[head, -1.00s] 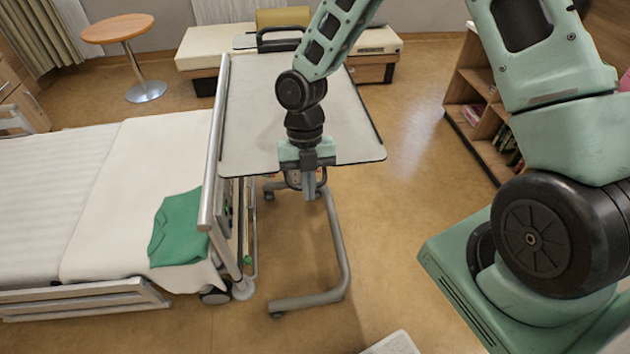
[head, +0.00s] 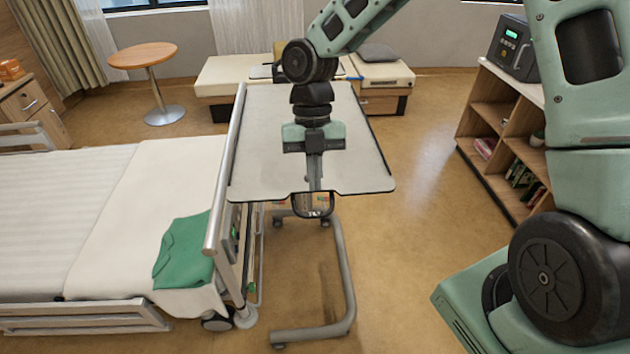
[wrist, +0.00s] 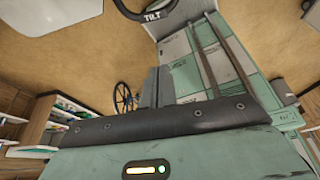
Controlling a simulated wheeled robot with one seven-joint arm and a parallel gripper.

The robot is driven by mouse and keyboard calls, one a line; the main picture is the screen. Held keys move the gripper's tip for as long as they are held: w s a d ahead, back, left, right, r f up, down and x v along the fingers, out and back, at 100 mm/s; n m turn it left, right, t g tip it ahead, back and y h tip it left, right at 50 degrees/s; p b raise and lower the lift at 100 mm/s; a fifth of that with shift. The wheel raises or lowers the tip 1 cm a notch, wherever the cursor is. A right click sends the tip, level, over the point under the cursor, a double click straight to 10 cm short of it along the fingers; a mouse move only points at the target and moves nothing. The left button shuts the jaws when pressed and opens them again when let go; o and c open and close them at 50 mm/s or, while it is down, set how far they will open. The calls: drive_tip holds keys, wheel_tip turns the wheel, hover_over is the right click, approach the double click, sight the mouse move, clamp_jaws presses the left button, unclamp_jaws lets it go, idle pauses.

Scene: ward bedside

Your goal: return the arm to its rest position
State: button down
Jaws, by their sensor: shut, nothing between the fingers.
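My arm reaches in from the upper right of the head view. My gripper (head: 315,186) points down in front of the grey overbed table top (head: 262,150), its fingertips showing near the table's front edge. The fingers are together with nothing between them. They also show as a dark upright pair in the wrist view (wrist: 150,88). I cannot tell the exact gap between the fingertips and the table top.
The bed (head: 60,215) with a folded green cloth (head: 183,252) stands at the left. A bookshelf (head: 497,125) bearing a dark box-shaped device (head: 511,46) is at the right. A handle marked TILT (wrist: 150,14) is close in the wrist view. Floor between table and bookshelf is clear.

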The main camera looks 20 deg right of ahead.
idle(0.3)
drive_tip(key=s+a+r+m+t, duration=0.1)
drive_tip(key=s+r+m, duration=0.1)
drive_tip(key=s+m, duration=0.4)
drive_tip(key=s+a+r+m+t, duration=0.1)
drive_tip(key=s+a+r+m, duration=0.1)
drive_tip(key=s+m, duration=0.5)
drive_tip(key=s+a+r+m+t, duration=0.1)
drive_tip(key=s+a+r+m, duration=0.1)
drive_tip(key=s+r+m, duration=0.2)
drive_tip(key=s+m, duration=0.3)
drive_tip(key=m, duration=0.4)
drive_tip(key=shift+a+m+t+h, duration=0.25)
drive_tip(key=shift+m+t+h, duration=0.05)
drive_tip(key=shift+t, duration=0.1)
drive_tip(key=shift+r, duration=0.15)
